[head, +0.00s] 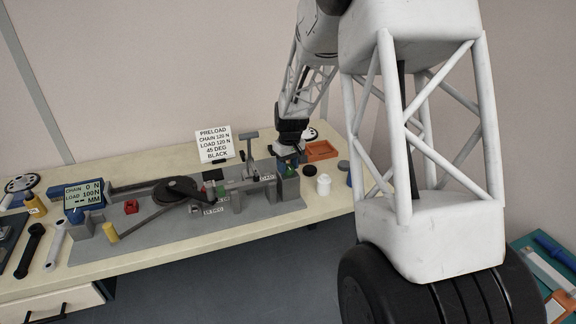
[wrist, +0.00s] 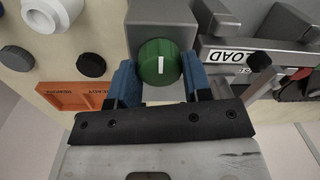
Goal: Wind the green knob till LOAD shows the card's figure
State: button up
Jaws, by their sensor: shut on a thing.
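The green knob (wrist: 158,62) sits on a grey block in the wrist view, its white pointer line running upright in the picture. My gripper (wrist: 160,78) has its blue fingers on either side of the knob, shut on it. In the head view my gripper (head: 287,153) is at the right end of the rig, largely hiding the knob. The white card (head: 214,144) reads PRELOAD, CHAIN 120 N, LOAD 120 N, 45 DEG, BLACK. The display (head: 84,195) at the left reads CHAIN 0 N, LOAD 100 N and dashes before MM.
A LOAD label (wrist: 232,56) is right of the knob in the wrist view. An orange tray (head: 321,150), a white jar (head: 323,185) and a black cap (head: 309,170) stand near my gripper. The rig's grey plate (head: 240,220) covers the bench middle; its front strip is clear.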

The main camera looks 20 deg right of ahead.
aim_at(289, 166)
jog(key=o, duration=0.9)
jog(key=shift+o, duration=0.2)
jog(key=shift+d+r, duration=0.15)
jog(key=shift+r, duration=3.75)
